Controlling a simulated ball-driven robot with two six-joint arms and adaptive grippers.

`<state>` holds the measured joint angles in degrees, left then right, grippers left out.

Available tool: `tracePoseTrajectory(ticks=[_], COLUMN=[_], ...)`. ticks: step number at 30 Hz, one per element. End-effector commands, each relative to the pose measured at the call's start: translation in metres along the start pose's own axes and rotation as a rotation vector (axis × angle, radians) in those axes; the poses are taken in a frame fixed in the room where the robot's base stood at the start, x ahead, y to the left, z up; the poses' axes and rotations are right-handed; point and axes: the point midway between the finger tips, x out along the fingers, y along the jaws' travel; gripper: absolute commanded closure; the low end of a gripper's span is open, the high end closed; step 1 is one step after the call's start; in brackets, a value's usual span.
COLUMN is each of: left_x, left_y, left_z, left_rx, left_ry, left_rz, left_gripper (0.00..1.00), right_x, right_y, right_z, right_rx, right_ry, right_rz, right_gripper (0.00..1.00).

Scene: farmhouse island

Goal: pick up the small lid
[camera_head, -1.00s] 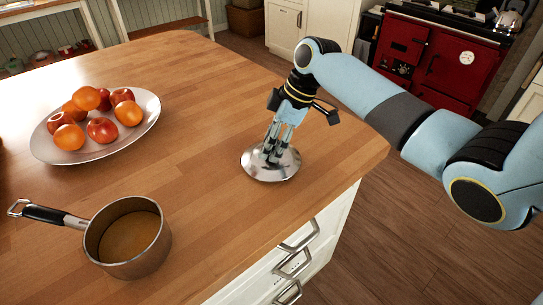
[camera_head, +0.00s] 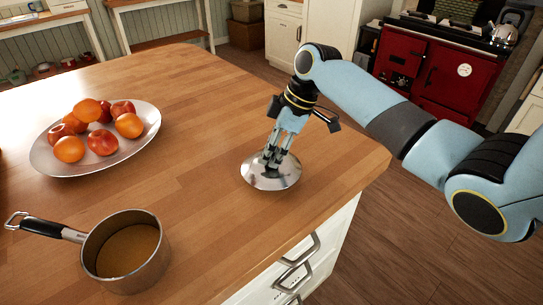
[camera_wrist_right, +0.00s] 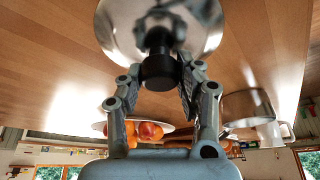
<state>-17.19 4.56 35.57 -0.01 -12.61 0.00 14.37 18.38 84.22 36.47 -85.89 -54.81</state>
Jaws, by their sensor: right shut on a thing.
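The small lid (camera_head: 257,178) is a shiny metal disc with a black knob, near the right edge of the wooden island top. My right gripper (camera_head: 273,158) comes down over it from above, shut on the knob. In the right wrist view the lid (camera_wrist_right: 118,30) shows above the fingers, with the dark knob (camera_wrist_right: 159,70) between the fingertips (camera_wrist_right: 160,80). The lid looks slightly tilted; I cannot tell whether its rim is clear of the wood. My left gripper is not in view.
A metal saucepan (camera_head: 155,262) with a black handle stands at the front left. A plate (camera_head: 48,160) of apples and oranges is at the left. The island top (camera_head: 200,150) is clear between these and the lid. Its right edge drops to drawers with handles (camera_head: 303,250).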

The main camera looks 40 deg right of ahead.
Motion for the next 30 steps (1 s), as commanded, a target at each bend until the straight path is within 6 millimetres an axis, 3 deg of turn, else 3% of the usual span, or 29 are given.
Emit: tracePoseTrajectory(ticks=[5,12,18,30], left_x=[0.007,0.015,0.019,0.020], left_y=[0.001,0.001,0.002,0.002], left_z=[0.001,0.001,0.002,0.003], left_rx=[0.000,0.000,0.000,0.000], left_ry=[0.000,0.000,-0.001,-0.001], left_rz=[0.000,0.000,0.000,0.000], left_gripper=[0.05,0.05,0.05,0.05], right_x=[-0.027,-0.078,-0.113,-0.134], right_y=[0.001,-0.004,-0.008,-0.011], right_z=[-0.011,0.033,0.057,0.070], right_rx=[-0.003,-0.003,-0.004,-0.001], right_ry=[0.000,-0.010,-0.007,0.001], right_rz=[0.005,0.006,0.003,0.000], right_gripper=[1.00,1.00,1.00,1.00])
